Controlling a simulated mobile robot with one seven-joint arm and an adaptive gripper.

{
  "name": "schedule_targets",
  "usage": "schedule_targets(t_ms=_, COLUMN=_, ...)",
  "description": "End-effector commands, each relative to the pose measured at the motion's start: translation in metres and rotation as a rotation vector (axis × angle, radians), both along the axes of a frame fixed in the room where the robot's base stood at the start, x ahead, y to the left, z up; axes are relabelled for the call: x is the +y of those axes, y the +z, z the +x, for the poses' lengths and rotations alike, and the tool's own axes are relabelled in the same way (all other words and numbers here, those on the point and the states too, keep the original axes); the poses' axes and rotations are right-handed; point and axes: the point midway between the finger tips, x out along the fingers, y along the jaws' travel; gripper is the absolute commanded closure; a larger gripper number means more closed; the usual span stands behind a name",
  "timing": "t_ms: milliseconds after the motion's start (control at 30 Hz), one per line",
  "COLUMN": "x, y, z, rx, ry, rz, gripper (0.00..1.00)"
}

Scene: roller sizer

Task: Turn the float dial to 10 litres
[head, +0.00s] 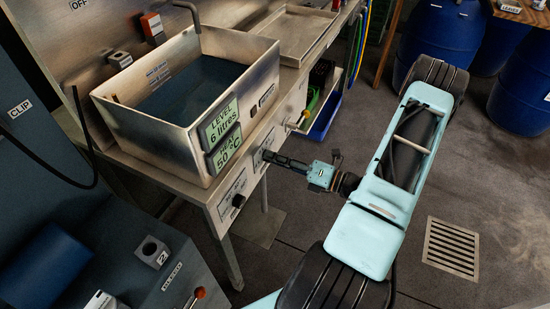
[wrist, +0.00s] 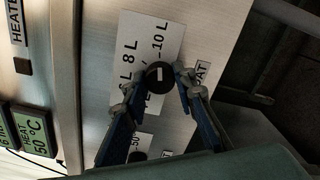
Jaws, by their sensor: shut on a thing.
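The float dial (wrist: 160,75) is a round black knob with a short white mark, on a white plate (wrist: 150,28) printed with 8 L and 10 L. In the wrist view the mark points up toward the plate's top edge, near the 10 L print. My gripper (wrist: 158,79) is shut on the dial, one fingertip on each side. In the head view my gripper (head: 268,156) reaches the front panel below the steel tank (head: 255,75), and hides the dial. The level display (head: 219,122) on the tank reads 6 litres.
The heat display (head: 226,150) below it reads 50 °C. Another black knob (head: 239,200) sits farther left on the panel. The floor before the bench is open, with a drain grate (head: 452,248).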

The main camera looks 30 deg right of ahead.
Motion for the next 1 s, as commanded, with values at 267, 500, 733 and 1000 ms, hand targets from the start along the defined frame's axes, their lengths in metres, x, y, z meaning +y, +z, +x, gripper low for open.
schedule_targets(t_ms=267, x=0.000, y=-0.001, z=-0.001, rx=0.002, ry=0.000, rz=0.000, gripper=0.57)
schedule_targets(t_ms=500, x=-0.002, y=0.000, z=-0.003, rx=0.001, ry=-0.001, rz=-0.001, gripper=0.57)
schedule_targets(t_ms=733, x=-0.026, y=-0.001, z=-0.032, rx=0.002, ry=-0.005, rz=-0.003, gripper=0.57)
schedule_targets(t_ms=1000, x=-0.059, y=-0.001, z=-0.076, rx=0.002, ry=-0.002, rz=-0.001, gripper=0.57)
